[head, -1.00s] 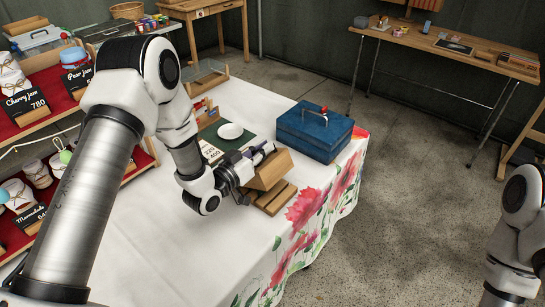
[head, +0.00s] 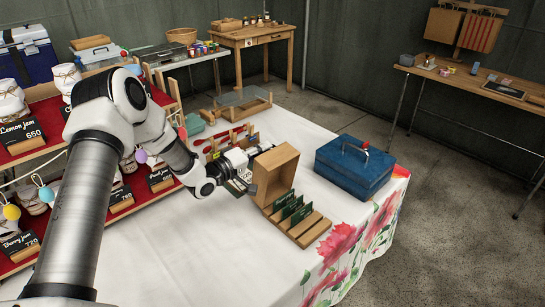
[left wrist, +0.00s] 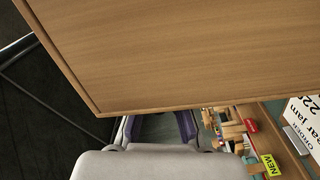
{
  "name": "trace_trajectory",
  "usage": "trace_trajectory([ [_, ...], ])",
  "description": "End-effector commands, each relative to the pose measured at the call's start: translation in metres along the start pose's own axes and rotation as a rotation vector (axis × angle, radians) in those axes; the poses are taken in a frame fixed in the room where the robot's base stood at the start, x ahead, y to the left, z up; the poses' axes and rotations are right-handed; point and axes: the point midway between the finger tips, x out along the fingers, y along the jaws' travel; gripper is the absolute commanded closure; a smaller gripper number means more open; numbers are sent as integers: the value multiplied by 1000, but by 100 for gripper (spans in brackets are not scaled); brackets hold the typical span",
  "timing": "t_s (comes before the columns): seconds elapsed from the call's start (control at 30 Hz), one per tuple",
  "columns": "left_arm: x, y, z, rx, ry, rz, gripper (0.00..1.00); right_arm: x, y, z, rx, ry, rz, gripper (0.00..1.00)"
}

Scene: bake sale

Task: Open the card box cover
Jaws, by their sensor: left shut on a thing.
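The card box has a wooden base (head: 312,230) with slots, and several dark green cards (head: 291,208) stand upright in it. Its wooden cover (head: 276,173) is raised off the base at the far-left side, tilted up with its hollow inside facing right. My left gripper (head: 250,170) is at the cover's left side and shut on it; the fingertips are mostly hidden behind the cover. In the left wrist view the cover (left wrist: 190,50) fills the upper half, and the gripper's fingers (left wrist: 157,125) meet its lower edge. My right gripper is not in view.
A blue metal box (head: 355,167) stands right of the card box on the white flowered tablecloth (head: 205,255). Red-lined shelves with jam jars and black price signs stand at the left. Small items lie behind my gripper. The front of the table is clear.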

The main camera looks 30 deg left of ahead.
Motion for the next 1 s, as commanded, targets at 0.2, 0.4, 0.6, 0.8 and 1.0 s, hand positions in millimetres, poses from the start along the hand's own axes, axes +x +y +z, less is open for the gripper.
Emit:
trace_trajectory([
  [0.2, 0, -18, -15, -82, 3, 0, 100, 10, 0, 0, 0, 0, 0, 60],
  [0.4, 0, -26, -21, -80, 1, -1, 100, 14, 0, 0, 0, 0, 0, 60],
  [0.6, 0, -28, -23, -80, 1, -1, 100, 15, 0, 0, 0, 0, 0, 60],
  [0.8, 0, -28, -23, -80, 0, -1, 100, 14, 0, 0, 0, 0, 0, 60],
  [1.0, 0, -28, -23, -79, 0, -1, 64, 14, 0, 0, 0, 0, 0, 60],
])
